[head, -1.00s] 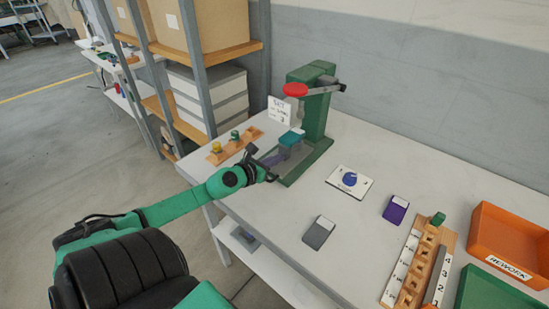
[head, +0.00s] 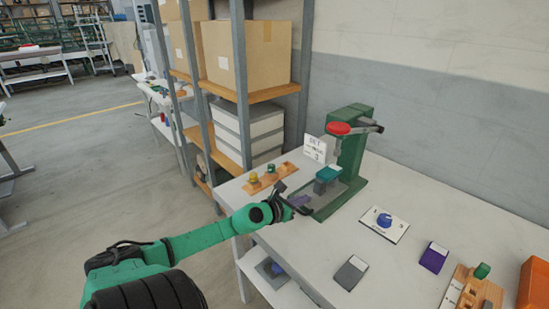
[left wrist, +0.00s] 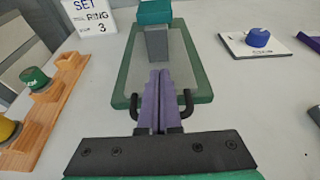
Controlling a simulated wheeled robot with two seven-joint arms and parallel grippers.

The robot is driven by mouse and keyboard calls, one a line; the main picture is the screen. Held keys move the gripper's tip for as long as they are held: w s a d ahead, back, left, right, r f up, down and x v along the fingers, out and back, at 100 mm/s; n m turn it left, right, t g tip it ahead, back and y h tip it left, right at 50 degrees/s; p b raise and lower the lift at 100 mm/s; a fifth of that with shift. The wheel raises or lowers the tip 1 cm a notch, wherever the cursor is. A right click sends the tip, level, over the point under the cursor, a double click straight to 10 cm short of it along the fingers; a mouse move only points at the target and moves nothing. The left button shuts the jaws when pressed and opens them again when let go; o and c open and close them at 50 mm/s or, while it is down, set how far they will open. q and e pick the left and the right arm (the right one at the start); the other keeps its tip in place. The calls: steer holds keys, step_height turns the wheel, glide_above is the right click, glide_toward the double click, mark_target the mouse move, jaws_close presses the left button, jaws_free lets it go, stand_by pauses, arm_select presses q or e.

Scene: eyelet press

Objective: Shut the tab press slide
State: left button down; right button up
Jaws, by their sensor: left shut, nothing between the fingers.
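The green tab press (head: 351,148) stands upright at the back of the white table, with a red-topped lever (head: 338,128) at its top. At its base is a grey plate with a green rim (left wrist: 205,85); a teal-topped grey block (left wrist: 156,42) stands over it. Black hooked ends, perhaps of a handle (left wrist: 187,103), show at the plate's near edge; their middle is hidden behind my fingers. My left gripper (head: 300,200) is shut and empty, its purple fingers (left wrist: 160,78) together and reaching over the plate. I cannot tell whether they touch it. My right gripper is out of view.
A sign (head: 314,149) reading SET RING 3 stands left of the press. A wooden rack (head: 270,177) with knobs is left of the gripper. A blue dial plate (head: 384,224), grey card (head: 351,272) and purple card (head: 434,257) lie right. Shelving (head: 245,90) stands behind.

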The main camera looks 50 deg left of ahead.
arm_select(q)
steer(key=shift+s, duration=0.35)
steer(key=shift+s+r, duration=0.15)
steer(key=shift+s, duration=0.45)
steer(key=v, duration=0.8)
steer(key=shift+s+r, duration=0.1)
steer(key=shift+r, duration=0.05)
